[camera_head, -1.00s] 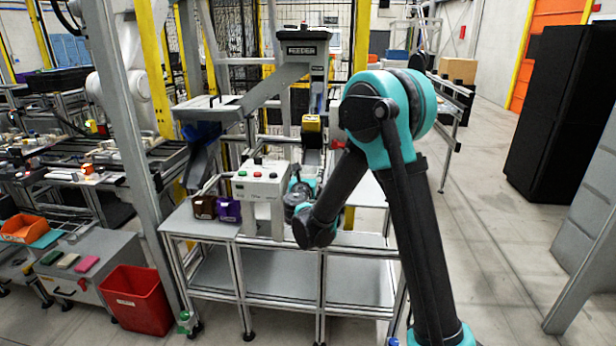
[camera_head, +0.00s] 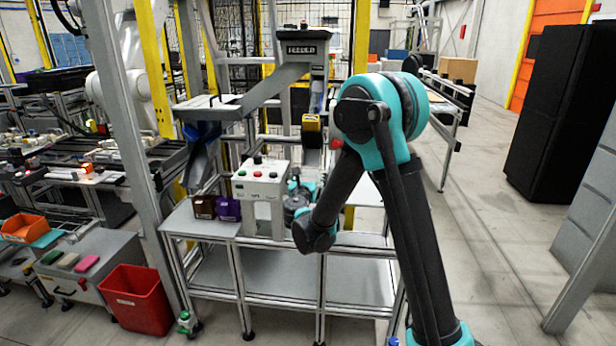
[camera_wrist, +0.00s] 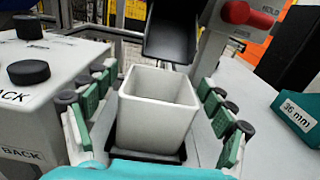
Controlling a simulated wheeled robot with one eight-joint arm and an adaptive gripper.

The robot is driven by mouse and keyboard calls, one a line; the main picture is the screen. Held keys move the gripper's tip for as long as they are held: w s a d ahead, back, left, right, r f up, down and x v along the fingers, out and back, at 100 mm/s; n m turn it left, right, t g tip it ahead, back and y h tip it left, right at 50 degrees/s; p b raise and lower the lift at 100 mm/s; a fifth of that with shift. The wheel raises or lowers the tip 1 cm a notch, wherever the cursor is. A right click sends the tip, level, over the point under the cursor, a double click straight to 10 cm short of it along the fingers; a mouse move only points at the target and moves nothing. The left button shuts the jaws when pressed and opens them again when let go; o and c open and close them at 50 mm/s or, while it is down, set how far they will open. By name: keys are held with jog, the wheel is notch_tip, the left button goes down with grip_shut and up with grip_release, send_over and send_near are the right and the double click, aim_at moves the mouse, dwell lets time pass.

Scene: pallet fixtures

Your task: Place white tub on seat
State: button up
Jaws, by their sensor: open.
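The white tub (camera_wrist: 158,112) stands upright, open side up, in the middle of the wrist view, and looks empty. A dark flat surface shows under its near edge. My gripper (camera_wrist: 157,76) is open, with a green-padded finger on each side of the tub. A gap shows between the pads and the tub walls on both sides. In the head view the tub and my fingers are hidden behind the arm. I cannot pick out the seat with certainty in either view.
A grey control box (camera_wrist: 45,90) with dark buttons is close on the left. A black chute (camera_wrist: 172,32) is just beyond the tub. A red-ended lever (camera_wrist: 245,18) and a teal block marked 36 mm (camera_wrist: 298,115) are on the right. Brown (camera_head: 204,207) and purple (camera_head: 228,209) boxes stand on the bench.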

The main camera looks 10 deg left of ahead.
jog(key=s, duration=1.2)
jog(key=s+d+f+m+g+h, duration=0.2)
jog(key=s+d+f+m+g, duration=0.15)
jog(key=d+m, duration=0.65)
jog(key=s+d+f+m+g+h, duration=0.2)
jog(key=d+m+g, duration=0.35)
jog(key=d, duration=0.85)
jog(key=s+d+f+m+g+y, duration=0.2)
jog(key=s+f+m, duration=0.2)
jog(key=s+m, duration=0.6)
jog(key=s+d+f+m+g+y, duration=0.2)
jog(key=s+d+f+m, duration=0.1)
jog(key=s+m, duration=0.7)
jog(key=shift+s+f+g+y, duration=0.3)
jog(key=shift+f+g, duration=0.1)
jog(key=shift+f, duration=0.5)
